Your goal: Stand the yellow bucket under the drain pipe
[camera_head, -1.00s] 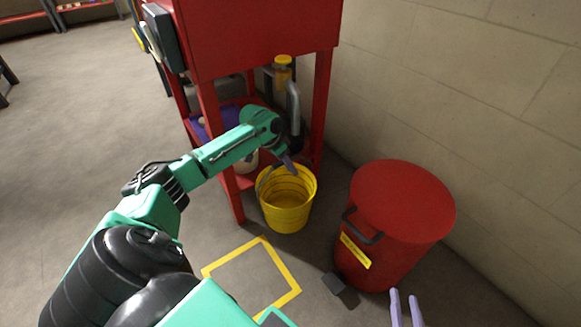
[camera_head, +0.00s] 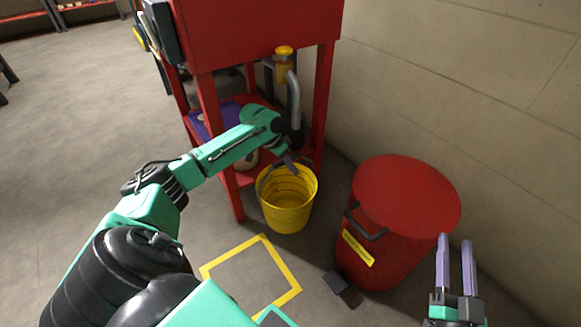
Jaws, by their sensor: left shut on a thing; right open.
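The yellow bucket (camera_head: 287,208) is upright at the front of the red stand, by its right front side. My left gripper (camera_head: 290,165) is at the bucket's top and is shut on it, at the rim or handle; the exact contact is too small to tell. The grey drain pipe (camera_head: 293,100), with a yellow cap at its top, comes down inside the stand, behind and above the bucket. The pipe's lower end is partly hidden by my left arm. My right gripper (camera_head: 456,262) is open and empty at the lower right, in front of the red bin.
A red lidded bin (camera_head: 405,200) with a dark handle stands right of the bucket, near the block wall. The red stand (camera_head: 265,40) has a low shelf and legs around the pipe. A yellow floor square (camera_head: 250,275) is empty. A small dark block (camera_head: 337,283) lies by the bin.

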